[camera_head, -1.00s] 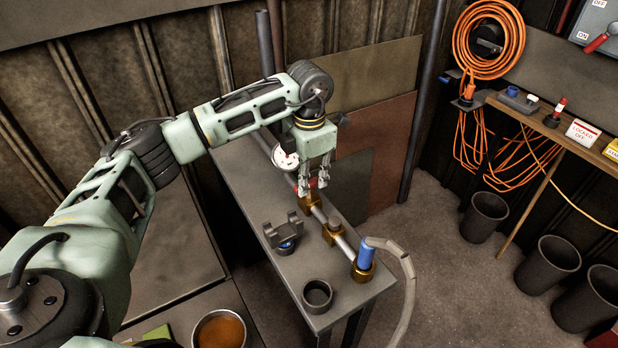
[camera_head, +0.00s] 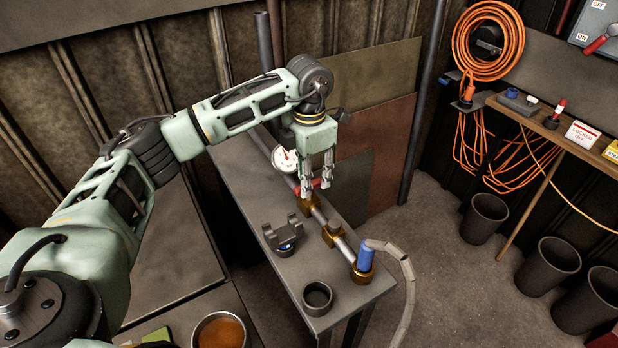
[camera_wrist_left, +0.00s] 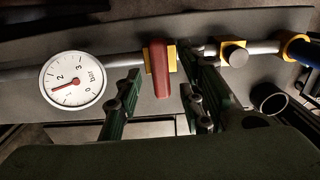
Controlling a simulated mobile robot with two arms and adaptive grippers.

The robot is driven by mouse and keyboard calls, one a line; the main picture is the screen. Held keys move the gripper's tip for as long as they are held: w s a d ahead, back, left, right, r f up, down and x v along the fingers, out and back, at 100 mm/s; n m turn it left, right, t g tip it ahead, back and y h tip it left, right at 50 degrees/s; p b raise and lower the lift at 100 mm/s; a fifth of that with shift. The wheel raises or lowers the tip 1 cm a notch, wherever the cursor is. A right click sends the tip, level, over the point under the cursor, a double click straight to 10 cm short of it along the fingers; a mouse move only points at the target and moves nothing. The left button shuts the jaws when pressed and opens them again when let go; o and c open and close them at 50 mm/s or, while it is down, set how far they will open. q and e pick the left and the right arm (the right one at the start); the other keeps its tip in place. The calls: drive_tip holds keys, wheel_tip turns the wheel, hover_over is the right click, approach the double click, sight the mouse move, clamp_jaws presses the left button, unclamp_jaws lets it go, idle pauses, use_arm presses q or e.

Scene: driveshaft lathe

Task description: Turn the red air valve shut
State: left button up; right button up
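The red air valve handle (camera_head: 315,187) sits on a brass body (camera_head: 306,202) on the pipe along the bench. In the left wrist view the red handle (camera_wrist_left: 159,68) lies across the pipe. My left gripper (camera_head: 319,187) points down at the handle. In the wrist view its two fingers (camera_wrist_left: 160,98) are apart, one on each side of the handle, with visible gaps, so it looks open and empty. A white gauge (camera_head: 285,160) stands on the pipe behind the valve. In the wrist view the gauge (camera_wrist_left: 73,80) has its red needle below the 2. My right gripper is not in view.
The bench (camera_head: 262,198) also carries a grey bracket (camera_head: 284,236), a dark cup (camera_head: 317,297) and a blue hose fitting (camera_head: 365,256) with a grey hose (camera_head: 405,270). A shelf (camera_head: 560,135) with a lockout sign and several black bins (camera_head: 484,218) stand at right.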

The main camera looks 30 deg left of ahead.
use_arm(q)
wheel_tip(320, 180, up, 11)
drive_tip(key=shift+f, duration=0.15)
idle(0.5)
